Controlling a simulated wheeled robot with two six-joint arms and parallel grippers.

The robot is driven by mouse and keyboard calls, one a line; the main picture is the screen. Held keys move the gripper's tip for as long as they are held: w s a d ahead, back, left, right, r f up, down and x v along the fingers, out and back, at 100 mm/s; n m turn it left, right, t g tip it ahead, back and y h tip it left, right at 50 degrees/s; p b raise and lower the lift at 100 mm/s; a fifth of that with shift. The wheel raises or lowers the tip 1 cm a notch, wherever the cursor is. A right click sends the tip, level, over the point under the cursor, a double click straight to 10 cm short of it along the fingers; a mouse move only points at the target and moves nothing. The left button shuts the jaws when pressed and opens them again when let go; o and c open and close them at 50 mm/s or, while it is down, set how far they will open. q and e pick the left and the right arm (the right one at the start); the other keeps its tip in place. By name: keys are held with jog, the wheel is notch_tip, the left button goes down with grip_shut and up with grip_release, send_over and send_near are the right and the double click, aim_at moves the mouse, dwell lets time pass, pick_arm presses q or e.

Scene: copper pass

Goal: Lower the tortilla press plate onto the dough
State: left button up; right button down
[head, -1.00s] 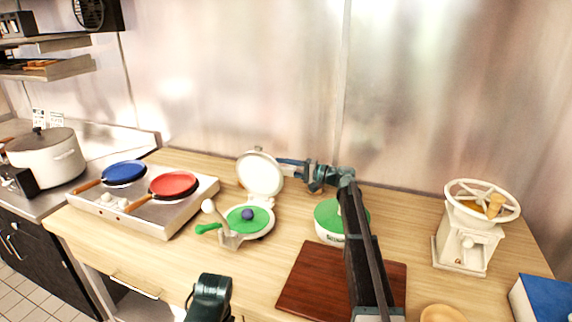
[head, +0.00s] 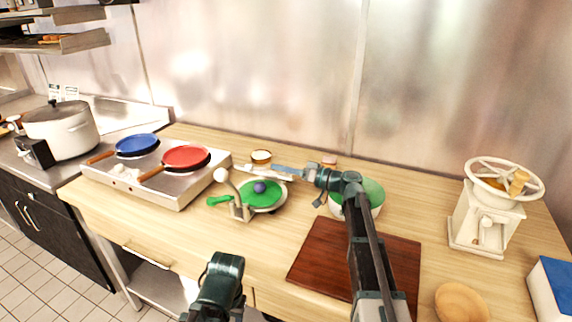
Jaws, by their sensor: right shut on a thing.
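The tortilla press has a white base with a green disc (head: 272,198), and a small purple dough ball (head: 260,187) sits on it. The white upper plate (head: 255,170) shows nearly edge-on as a thin strip behind and above the dough, apart from it. My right gripper (head: 291,171) reaches in from the right and is shut on the plate's right edge. The press lever with a white knob (head: 221,175) stands up at the front left. My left gripper (head: 218,280) is low at the bottom, away from the press; its fingertips are not clear.
Two pans, blue (head: 137,145) and red (head: 186,157), sit on a burner unit left of the press. A green-topped container (head: 370,192) is partly behind my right arm. A brown board (head: 318,255) lies in front, with a white grinder (head: 487,210) at right.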

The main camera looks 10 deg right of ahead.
jog(key=s+f+n+b, duration=0.1)
jog(key=a+f+n+b, duration=0.1)
jog(key=shift+s+f+n, duration=0.3)
jog(key=shift+s+f, duration=0.05)
jog(key=shift+f, duration=0.05)
jog(key=shift+s+a+f+b, duration=0.2)
jog(key=shift+s+f+b, duration=0.1)
jog(key=shift+f+b, duration=0.25)
jog(key=shift+c, duration=2.3)
grip_release()
jog(key=shift+s, duration=0.1)
jog(key=v, duration=1.3)
jog(key=shift+s+d, duration=0.2)
jog(key=shift+d, duration=0.1)
